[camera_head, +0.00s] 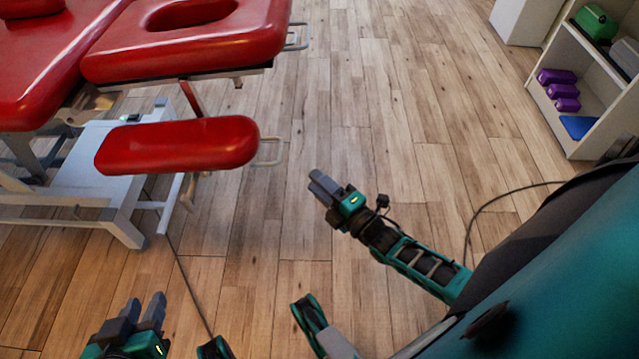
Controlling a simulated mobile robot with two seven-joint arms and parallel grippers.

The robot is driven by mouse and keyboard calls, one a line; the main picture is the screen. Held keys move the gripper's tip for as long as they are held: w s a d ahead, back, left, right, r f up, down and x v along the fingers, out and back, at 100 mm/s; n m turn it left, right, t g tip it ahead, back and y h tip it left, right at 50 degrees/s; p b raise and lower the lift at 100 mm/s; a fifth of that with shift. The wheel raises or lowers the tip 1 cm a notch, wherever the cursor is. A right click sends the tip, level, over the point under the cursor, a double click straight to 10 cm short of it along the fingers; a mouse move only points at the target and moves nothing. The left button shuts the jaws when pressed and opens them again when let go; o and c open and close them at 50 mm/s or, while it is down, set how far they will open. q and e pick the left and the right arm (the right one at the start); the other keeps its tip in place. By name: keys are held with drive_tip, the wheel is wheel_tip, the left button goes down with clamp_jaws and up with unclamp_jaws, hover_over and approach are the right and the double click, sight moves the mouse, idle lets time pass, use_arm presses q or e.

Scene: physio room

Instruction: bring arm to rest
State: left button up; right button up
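My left gripper (143,306) shows at the bottom left of the head view, over the wooden floor. Its two grey fingers stand a little apart with nothing between them. My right gripper (318,182) is near the middle of the view, at the end of my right arm, pointing up and left over bare floor. Its grey fingers lie close together and I see nothing held in it. It is apart from the red treatment table.
A red treatment table (190,58) with a padded red armrest (180,145) and white frame fills the upper left. The middle floor is clear.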

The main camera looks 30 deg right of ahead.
use_arm(q)
drive_tip(key=shift+w, duration=0.1)
use_arm(e)
drive_tip(key=shift+a, duration=0.1)
